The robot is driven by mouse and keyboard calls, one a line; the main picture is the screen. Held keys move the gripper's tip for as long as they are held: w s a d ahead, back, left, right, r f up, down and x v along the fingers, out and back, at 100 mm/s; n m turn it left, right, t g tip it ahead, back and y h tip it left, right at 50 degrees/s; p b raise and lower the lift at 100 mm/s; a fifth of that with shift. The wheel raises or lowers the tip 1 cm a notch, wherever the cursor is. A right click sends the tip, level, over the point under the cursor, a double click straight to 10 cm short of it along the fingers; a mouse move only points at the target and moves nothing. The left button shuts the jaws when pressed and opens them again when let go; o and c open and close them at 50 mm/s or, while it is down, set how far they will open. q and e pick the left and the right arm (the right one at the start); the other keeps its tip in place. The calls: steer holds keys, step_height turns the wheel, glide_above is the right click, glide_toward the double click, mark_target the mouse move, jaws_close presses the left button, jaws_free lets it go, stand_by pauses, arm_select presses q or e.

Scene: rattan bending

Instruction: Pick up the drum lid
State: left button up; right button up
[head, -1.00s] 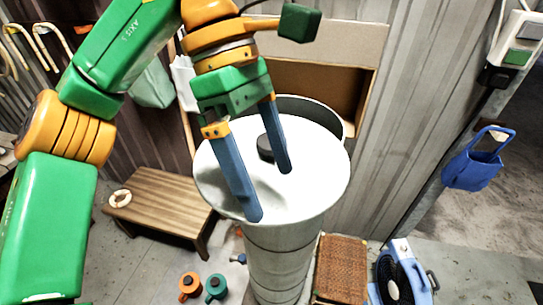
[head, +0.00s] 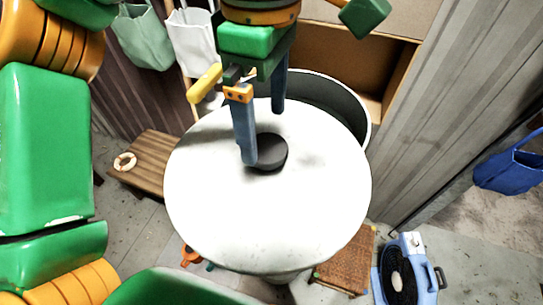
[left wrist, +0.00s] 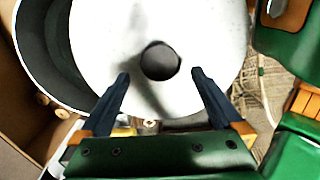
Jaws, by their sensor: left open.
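The drum lid (head: 300,215) is a large white disc with a round black knob (head: 272,152), lying level on top of a tall pale cylinder (head: 287,277). My left gripper (head: 263,136) is open and points down over the lid near the knob. In the left wrist view the knob (left wrist: 160,61) shows centred between the fingertips of the left gripper (left wrist: 160,73), with no finger touching it. The lid (left wrist: 205,35) fills the middle of that view. My right gripper is not in view.
An open grey drum (head: 352,100) stands directly behind the lid, before a cardboard box (head: 398,85). A wooden stool (head: 145,165) is at left, a woven stool (head: 345,262) and a blue fan (head: 408,270) at lower right. A blue bag (head: 508,172) hangs at right.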

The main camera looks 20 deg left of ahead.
mark_target(268, 146)
arm_select(q)
steer(key=f, duration=0.2)
steer(key=f+p, duration=0.1)
steer(key=shift+s+d+f, duration=0.1)
steer(key=shift+s+f, duration=0.25)
steer(key=shift+w+f, duration=0.15)
steer(key=shift+w, duration=0.4)
steer(key=c, duration=0.3)
steer(key=shift+s, duration=0.3)
steer(key=c, duration=1.1)
jaws_close()
steer(key=shift+w, duration=0.2)
